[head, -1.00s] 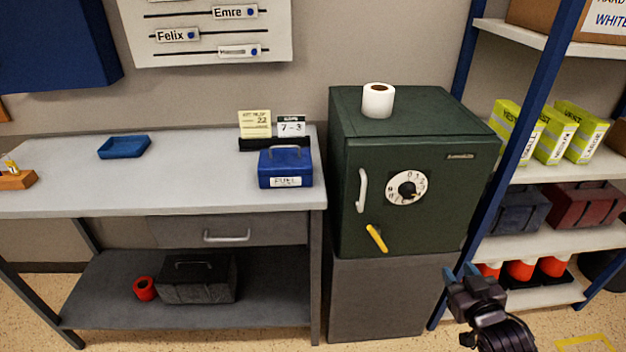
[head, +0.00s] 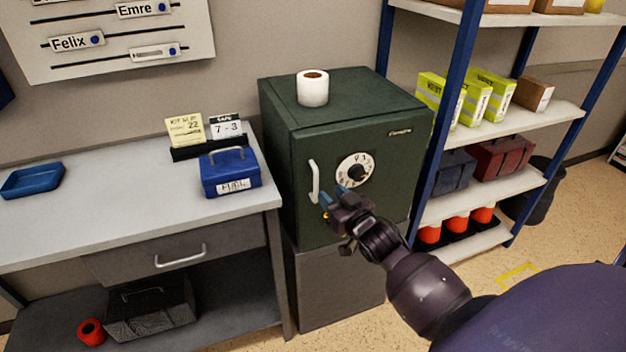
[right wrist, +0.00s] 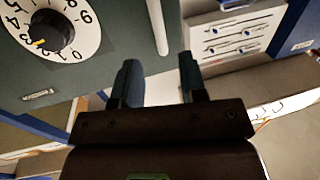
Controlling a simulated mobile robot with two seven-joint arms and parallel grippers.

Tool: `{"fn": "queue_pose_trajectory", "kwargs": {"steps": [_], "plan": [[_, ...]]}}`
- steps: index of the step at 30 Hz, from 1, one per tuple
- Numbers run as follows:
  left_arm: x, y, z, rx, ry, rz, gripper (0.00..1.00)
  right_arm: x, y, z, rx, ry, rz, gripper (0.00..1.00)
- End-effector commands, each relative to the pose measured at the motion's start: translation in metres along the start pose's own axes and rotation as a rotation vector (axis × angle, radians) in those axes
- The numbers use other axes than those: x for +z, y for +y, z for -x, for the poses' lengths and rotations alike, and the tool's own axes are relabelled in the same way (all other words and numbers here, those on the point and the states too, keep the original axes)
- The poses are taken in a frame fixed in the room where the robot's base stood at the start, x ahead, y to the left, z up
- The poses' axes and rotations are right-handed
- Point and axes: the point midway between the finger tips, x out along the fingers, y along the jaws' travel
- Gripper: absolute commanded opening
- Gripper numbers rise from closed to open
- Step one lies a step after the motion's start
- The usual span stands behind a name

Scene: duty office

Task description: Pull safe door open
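The dark green safe (head: 300,218) stands on a grey cabinet, and its door looks closed. The white vertical door handle (head: 314,180) is at the door's left side, with the white-and-black dial (head: 355,171) to its right. My right gripper (head: 334,200) is in front of the door, by the handle's lower end. In the right wrist view, the fingers (right wrist: 158,80) are apart with nothing between the tips, and the handle (right wrist: 156,22) lies just beyond the gap. My left gripper is out of view.
A white paper roll (head: 312,91) stands on the safe. To the left, a desk (head: 110,215) holds a blue cash box (head: 230,175), card stand and blue tray (head: 32,180). A shelf rack (head: 500,183) stands close on the right. Open floor shows at lower right.

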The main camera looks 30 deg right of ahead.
Motion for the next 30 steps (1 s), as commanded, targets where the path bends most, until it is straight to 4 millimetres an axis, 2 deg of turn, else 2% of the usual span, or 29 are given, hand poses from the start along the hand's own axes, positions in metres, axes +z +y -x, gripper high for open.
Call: {"fn": "queue_pose_trajectory", "kwargs": {"steps": [6, 15, 27, 30], "plan": [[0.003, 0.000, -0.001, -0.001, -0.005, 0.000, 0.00, 0.001, 0.000, -0.037, 0.000, 0.000, 0.002, 0.39], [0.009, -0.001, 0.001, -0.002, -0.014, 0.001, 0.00, 0.001, 0.000, -0.070, 0.000, -0.001, 0.001, 0.39], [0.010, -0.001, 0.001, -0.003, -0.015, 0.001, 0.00, 0.001, 0.000, -0.075, 0.000, -0.002, 0.001, 0.39], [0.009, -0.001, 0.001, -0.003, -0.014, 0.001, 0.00, 0.001, 0.000, -0.075, 0.000, -0.002, 0.001, 0.25]]}}
